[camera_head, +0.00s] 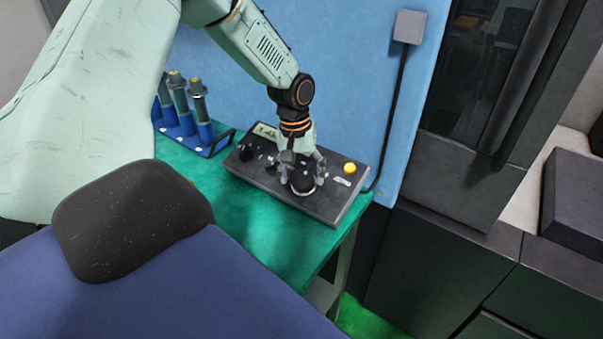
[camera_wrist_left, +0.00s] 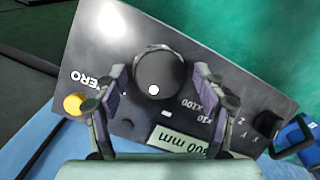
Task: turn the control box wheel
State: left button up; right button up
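The control box (camera_head: 335,207) is a dark grey slab on the green table, also in the left wrist view (camera_wrist_left: 95,45). Its black round wheel (camera_head: 303,184) stands up from the top face, and fills the centre of the left wrist view (camera_wrist_left: 165,75). My left gripper (camera_head: 303,170) is down at the wheel, with one finger on each side of it. In the left wrist view the fingers (camera_wrist_left: 160,76) are apart, with a narrow gap on the left; contact on the right cannot be told. My right gripper is not in view.
A yellow button (camera_head: 349,168) and a black knob (camera_head: 245,152) are on the box. A blue rack (camera_head: 207,140) with several tool holders stands left of it. A blue panel (camera_head: 345,70) rises behind. A black cable (camera_head: 391,110) runs down beside the box. The green table (camera_head: 265,235) is clear in front.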

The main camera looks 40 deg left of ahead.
pick_arm(q)
jog(key=shift+w+f, duration=0.1)
jog(key=shift+w, duration=0.15)
jog(key=c, duration=0.3)
jog(key=shift+s, duration=0.15)
jog(key=c, duration=0.4)
jog(key=shift+c, duration=1.4)
